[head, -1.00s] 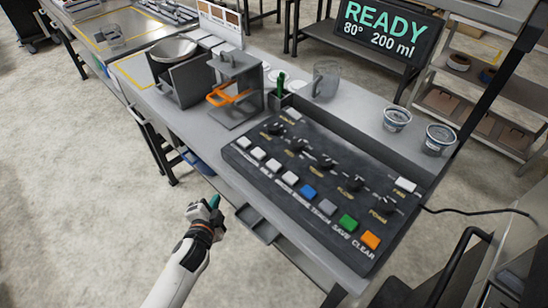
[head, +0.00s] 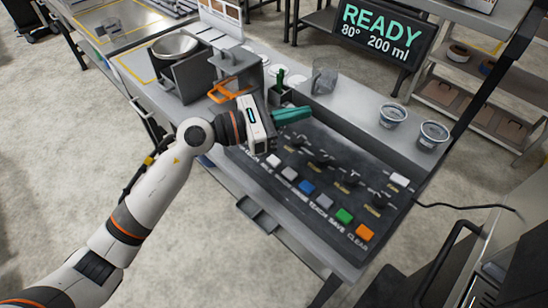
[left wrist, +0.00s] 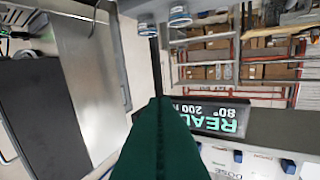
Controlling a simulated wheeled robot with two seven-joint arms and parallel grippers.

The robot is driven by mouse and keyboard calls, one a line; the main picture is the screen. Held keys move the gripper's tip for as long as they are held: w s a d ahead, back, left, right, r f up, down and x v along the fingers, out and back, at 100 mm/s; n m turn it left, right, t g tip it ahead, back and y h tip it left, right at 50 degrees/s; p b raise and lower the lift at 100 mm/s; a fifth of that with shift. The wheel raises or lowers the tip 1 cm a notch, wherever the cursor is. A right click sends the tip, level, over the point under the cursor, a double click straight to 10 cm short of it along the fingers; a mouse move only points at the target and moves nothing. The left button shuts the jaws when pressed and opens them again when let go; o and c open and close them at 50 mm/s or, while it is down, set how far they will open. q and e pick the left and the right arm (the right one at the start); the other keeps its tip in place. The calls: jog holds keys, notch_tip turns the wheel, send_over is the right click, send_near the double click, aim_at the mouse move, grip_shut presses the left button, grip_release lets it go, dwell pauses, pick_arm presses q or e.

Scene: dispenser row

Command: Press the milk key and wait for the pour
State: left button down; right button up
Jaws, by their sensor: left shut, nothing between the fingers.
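The dark control panel (head: 345,180) lies on the bench with a row of keys along its front. Two white keys (head: 289,173), a blue key (head: 307,187), a grey key (head: 325,201), a green key (head: 344,215) and an orange key (head: 364,232) show. The labels of the white keys are too small to read, so I cannot tell which is milk. My left gripper (head: 292,114) is shut and empty, above the panel's far left part, hiding keys there. Its green fingers (left wrist: 165,145) fill the lower middle of the left wrist view. My right gripper is not in view.
The display (head: 383,32) reads READY, 80°, 200 ml. A clear jug (head: 325,76) and two cups (head: 393,115) stand behind the panel. An orange-handled item (head: 229,91) in a grey stand is left of my gripper. A cable runs off the panel's right side.

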pick_arm(q)
notch_tip(320, 180, down, 4)
jog(key=w+a+m+g+y, duration=0.1)
jog(key=w+m+g+y, duration=0.1)
jog(key=m+y, duration=0.55)
jog(key=y, duration=0.1)
send_over(269, 162)
notch_tip(269, 162, down, 4)
jog(key=shift+r+n, duration=0.2)
jog(key=shift+n, duration=0.05)
jog(key=shift+f, duration=0.1)
notch_tip(269, 162, down, 8)
jog(key=b, duration=0.3)
jog(key=shift+b, duration=0.4)
jog(key=shift+f+b, duration=0.35)
jog(key=shift+b, duration=0.05)
dwell(0.3)
